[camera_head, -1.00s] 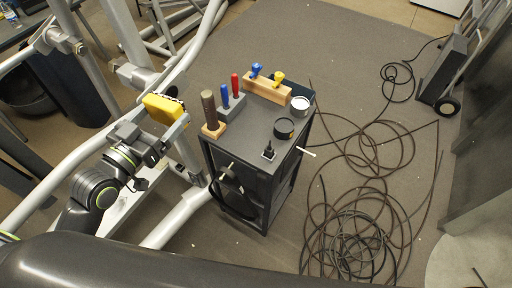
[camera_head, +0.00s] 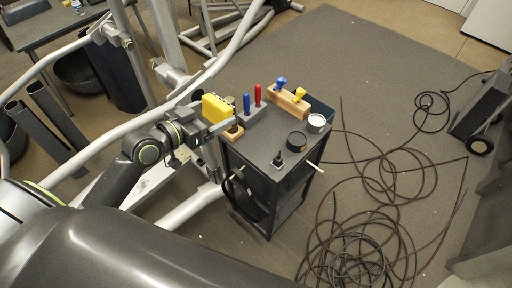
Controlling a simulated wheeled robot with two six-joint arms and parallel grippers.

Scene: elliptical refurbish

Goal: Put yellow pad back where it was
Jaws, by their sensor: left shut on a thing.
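The yellow pad (camera_head: 216,108) is a bright yellow block held up at the left end of the dark cart (camera_head: 272,153). My left gripper (camera_head: 222,122) is shut on it, above or beside the wooden base (camera_head: 233,132) at the cart's left corner. The pad and gripper hide most of the brown upright piece on that base. I cannot tell whether the pad touches anything on the cart. My right gripper is not in view.
On the cart stand a grey block with blue (camera_head: 246,103) and red (camera_head: 258,95) handles, a wooden holder (camera_head: 289,103) with blue and yellow knobs, a black round tin (camera_head: 297,140), a white-topped can (camera_head: 316,122) and a small black item (camera_head: 278,160). Cables (camera_head: 370,235) lie on the floor at right.

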